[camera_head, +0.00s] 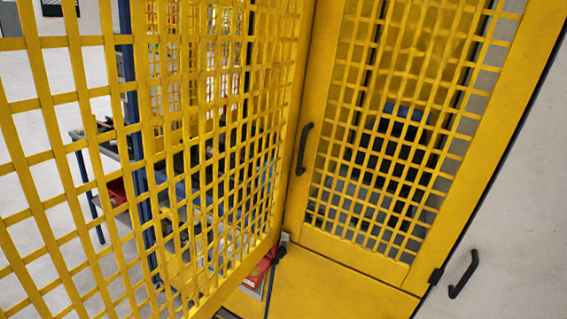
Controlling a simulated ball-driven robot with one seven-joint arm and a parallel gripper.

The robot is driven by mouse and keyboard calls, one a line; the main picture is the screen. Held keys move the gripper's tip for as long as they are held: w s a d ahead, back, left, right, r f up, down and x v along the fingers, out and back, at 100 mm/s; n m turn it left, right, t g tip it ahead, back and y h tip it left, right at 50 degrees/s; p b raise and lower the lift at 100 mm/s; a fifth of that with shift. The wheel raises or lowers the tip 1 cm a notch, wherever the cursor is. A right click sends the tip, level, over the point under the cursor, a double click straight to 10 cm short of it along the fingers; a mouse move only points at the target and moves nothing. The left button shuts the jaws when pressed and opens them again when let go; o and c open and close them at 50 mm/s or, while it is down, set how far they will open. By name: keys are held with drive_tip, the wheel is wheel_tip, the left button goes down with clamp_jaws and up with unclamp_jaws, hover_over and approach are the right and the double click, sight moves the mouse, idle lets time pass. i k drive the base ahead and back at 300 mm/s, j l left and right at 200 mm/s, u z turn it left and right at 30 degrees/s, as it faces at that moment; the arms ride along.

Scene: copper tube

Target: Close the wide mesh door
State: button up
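A yellow mesh panel (147,130) fills the left of the view. It runs from the near left edge back to a yellow corner post. A yellow-framed mesh door (390,130) stands to the right of that post, with a black handle (303,149) on its left frame bar. The door looks flush with its surround. I cannot tell for certain which of the two is the wide mesh door, or whether the left panel is a door standing open. My gripper is not in view.
A white panel (510,190) with a black handle (463,274) stands at the right. A yellow lower panel (325,285) lies below the mesh door. A small dark knob (280,252) shows by the post's foot. Shelving with bins (115,190) stands behind the left mesh.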

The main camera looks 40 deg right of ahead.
sight(214, 298)
drive_tip(key=i+j+z, duration=0.1)
drive_tip(key=i+z, duration=0.15)
drive_tip(key=z, duration=0.15)
drive_tip(key=i+j+z, duration=0.15)
drive_tip(key=z, duration=0.25)
drive_tip(key=i+j+z, duration=0.2)
drive_tip(key=j, duration=0.2)
drive_tip(key=k+j+z, duration=0.1)
drive_tip(key=k+z, duration=0.15)
drive_tip(key=k, duration=0.1)
